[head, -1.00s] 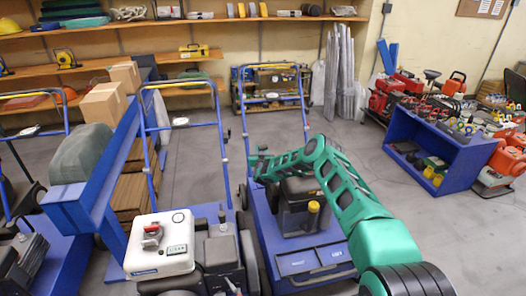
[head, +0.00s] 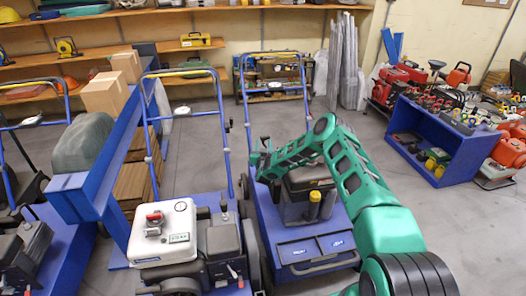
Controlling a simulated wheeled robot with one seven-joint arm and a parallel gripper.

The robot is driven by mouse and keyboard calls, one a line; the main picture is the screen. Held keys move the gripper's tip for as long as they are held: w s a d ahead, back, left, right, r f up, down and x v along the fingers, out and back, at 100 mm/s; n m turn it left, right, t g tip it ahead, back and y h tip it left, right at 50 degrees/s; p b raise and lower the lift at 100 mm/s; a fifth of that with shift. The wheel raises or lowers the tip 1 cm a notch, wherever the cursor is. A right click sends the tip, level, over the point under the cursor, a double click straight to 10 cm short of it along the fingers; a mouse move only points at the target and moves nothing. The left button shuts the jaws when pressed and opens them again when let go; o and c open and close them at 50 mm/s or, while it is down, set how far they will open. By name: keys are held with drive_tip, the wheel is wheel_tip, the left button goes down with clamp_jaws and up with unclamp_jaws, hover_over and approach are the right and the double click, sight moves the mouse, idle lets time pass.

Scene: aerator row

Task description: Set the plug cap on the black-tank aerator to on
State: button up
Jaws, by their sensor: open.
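The black-tank aerator is the blue machine in the middle, with a dark tank (head: 296,209) and a yellow cap (head: 314,197) on it. Its blue front deck (head: 300,248) faces me. I cannot make out its plug cap; my green arm covers part of the machine's right and far side. My gripper (head: 262,158) is small in the head view, at the far left end of my forearm, just beyond and left of the dark tank, near the handle's foot. It is open, and I see nothing held in it. Whether it touches the machine cannot be told.
A white-tank aerator (head: 178,222) with a red cap stands close on the left. A blue beam frame (head: 100,195) is further left. A blue cabinet (head: 462,157) with tools stands at right. Grey floor is clear between the machine and the cabinet.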

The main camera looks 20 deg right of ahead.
drive_tip(key=shift+v, duration=1.95)
